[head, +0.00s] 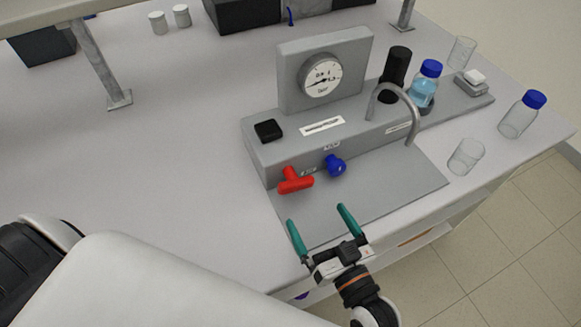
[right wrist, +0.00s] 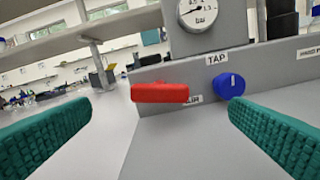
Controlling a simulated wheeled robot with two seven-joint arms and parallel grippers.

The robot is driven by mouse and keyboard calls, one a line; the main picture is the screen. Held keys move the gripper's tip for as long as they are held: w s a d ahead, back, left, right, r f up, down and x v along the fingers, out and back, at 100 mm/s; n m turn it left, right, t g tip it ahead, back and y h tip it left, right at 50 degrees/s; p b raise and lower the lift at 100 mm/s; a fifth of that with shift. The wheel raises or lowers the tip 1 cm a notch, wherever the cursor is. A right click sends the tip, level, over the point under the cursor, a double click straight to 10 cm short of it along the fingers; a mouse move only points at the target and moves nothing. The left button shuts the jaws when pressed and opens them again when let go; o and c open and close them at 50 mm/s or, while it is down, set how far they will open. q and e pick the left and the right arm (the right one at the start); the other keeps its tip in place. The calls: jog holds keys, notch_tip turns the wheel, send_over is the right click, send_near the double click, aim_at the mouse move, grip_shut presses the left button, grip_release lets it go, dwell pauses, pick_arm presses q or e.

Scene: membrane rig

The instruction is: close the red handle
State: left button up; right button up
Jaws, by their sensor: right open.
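The red handle (head: 296,183) sticks out of the front face of the grey rig (head: 262,164), at its left end. Its bar lies roughly level across the front, and in the right wrist view the red handle (right wrist: 160,93) covers part of a label behind it. My right gripper (head: 318,221) is open and empty, in front of and below the handle, with its teal fingers pointing at the rig. In the right wrist view the handle sits between the two fingers, farther away and not touched. My left gripper is not in view.
A blue knob (head: 335,165) labelled TAP sits just right of the handle. A pressure gauge (head: 320,76) stands above. A curved metal spout (head: 400,100), a blue-capped bottle (head: 425,85) and a glass beaker (head: 466,156) are to the right. The bench left of the rig is clear.

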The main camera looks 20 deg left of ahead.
aim_at(300, 185)
jog(key=x, duration=0.2)
jog(key=p+x, duration=0.1)
jog(key=x, duration=0.1)
jog(key=shift+r, duration=0.25)
jog(key=x, duration=0.6)
jog(key=shift+f+p, duration=0.15)
jog(key=shift+p, duration=0.15)
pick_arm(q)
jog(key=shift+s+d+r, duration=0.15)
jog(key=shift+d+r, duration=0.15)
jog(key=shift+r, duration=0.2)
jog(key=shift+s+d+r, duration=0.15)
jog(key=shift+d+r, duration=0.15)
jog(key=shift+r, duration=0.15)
pick_arm(e)
jog(key=shift+w+a, duration=0.3)
jog(key=shift+a, duration=0.05)
